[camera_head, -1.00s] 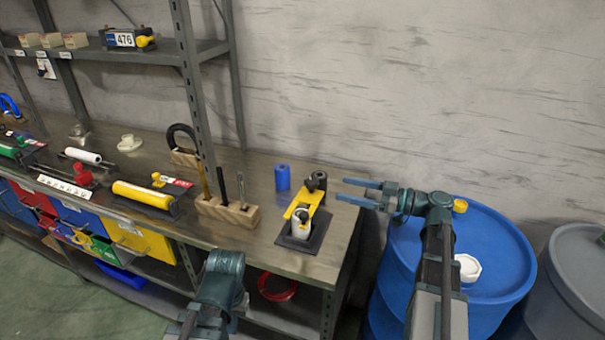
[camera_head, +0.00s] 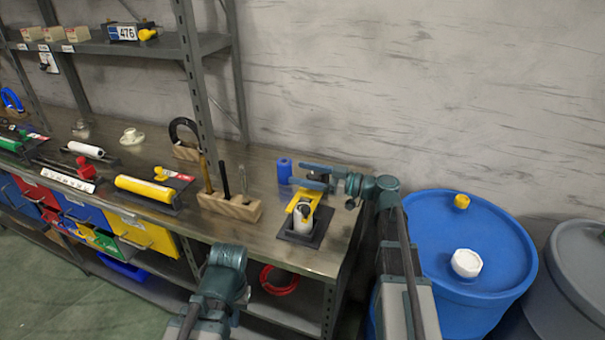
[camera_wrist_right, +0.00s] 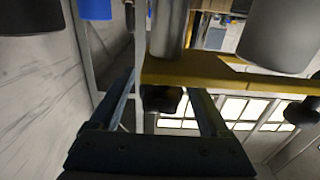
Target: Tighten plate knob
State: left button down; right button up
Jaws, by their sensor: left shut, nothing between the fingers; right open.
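The yellow plate (camera_head: 300,201) bridges two posts on a dark base (camera_head: 287,236) at the bench's right end. A front black knob (camera_head: 305,213) sits over the white cylinder (camera_head: 303,228). My right gripper (camera_head: 311,178) is open at the plate's rear end. In the right wrist view the rear black knob (camera_wrist_right: 160,98) lies between its open fingers, with gaps at both sides, close to the yellow plate (camera_wrist_right: 215,77). In the head view the gripper largely hides this knob. My left wrist shows low in the head view; its fingers are hidden.
A blue cylinder (camera_head: 284,170) stands just left of my right gripper. A wooden tool block (camera_head: 229,207) stands left of the plate fixture. Blue (camera_head: 465,225) and grey (camera_head: 578,250) drums stand right of the bench. A shelf upright (camera_head: 200,105) rises behind the block.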

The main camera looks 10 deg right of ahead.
jog(key=shift+w+a, duration=0.1)
jog(key=shift+a, duration=0.1)
grip_shut()
dwell(0.4)
jog(key=shift+m+t+h, duration=0.3)
jog(key=shift+t, duration=0.1)
jog(key=shift+m+t+h, duration=0.3)
jog(key=shift+t, duration=0.1)
jog(key=shift+w+d+m+t+h, duration=0.1)
jog(key=shift+d+m+t+h, duration=0.05)
jog(key=shift+m+t+h, duration=0.45)
jog(key=shift+w+d+m+t+h, duration=0.1)
jog(key=shift+m+t+h, duration=0.4)
jog(key=shift+t+h, duration=0.1)
jog(key=shift+w+d+m+t+h, duration=0.2)
jog(key=shift+m+t+h, duration=0.4)
jog(key=shift+h, duration=0.35)
jog(key=shift+w+d+m+t+h, duration=0.15)
jog(key=shift+m+t+h, duration=0.25)
jog(key=shift+m+h, duration=0.45)
jog(key=shift+w+d+m+t+h, duration=0.1)
jog(key=shift+d+m+t+h, duration=0.15)
jog(key=shift+m+t+h, duration=0.55)
jog(key=shift+h, duration=0.5)
